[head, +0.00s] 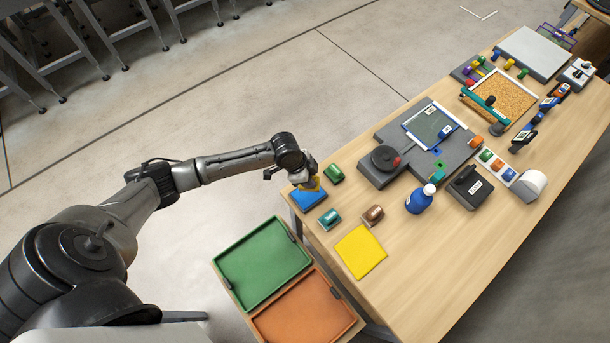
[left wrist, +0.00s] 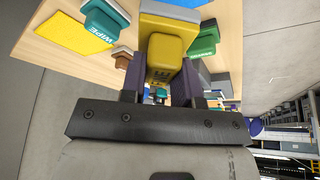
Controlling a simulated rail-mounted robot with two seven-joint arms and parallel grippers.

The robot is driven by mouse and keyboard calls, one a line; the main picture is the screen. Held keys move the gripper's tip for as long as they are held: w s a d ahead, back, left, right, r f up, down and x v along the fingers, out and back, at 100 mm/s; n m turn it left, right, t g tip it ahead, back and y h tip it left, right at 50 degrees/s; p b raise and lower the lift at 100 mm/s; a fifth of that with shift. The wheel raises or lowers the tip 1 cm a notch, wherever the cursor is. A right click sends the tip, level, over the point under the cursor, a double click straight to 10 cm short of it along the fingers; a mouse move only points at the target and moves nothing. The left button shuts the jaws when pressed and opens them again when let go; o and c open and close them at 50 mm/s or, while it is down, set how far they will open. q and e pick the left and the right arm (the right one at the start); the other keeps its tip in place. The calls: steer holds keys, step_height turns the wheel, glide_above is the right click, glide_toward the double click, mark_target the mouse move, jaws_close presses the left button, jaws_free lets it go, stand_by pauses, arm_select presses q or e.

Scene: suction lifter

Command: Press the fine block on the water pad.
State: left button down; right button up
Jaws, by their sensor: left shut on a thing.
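My left gripper (head: 308,180) is shut on a yellow block (left wrist: 166,52), which also shows in the head view (head: 316,184). A flat blue pad (head: 307,199), which looks like the water pad, lies at the table's near left corner. The block is at the pad's far edge in the head view, partly hidden by the gripper. I cannot tell whether its base touches the pad. My right gripper is not in view.
Green (head: 333,174), teal (head: 329,219) and brown (head: 373,215) blocks stand near the pad. A yellow mat (head: 361,252), blue bottle (head: 420,199) and grey machine (head: 384,158) are also on the table. Green (head: 262,262) and orange (head: 305,308) trays sit below the table's edge.

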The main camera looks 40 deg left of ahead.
arm_select(q)
steer(key=shift+f+m, duration=0.15)
steer(key=shift+m, duration=0.15)
step_height(320, 180, down, 6)
steer(key=b, duration=0.6)
steer(key=shift+b, duration=0.4)
stand_by(0.3)
steer(key=shift+f, duration=0.1)
stand_by(0.3)
stand_by(0.5)
stand_by(1.0)
steer(key=shift+s, duration=0.1)
stand_by(0.4)
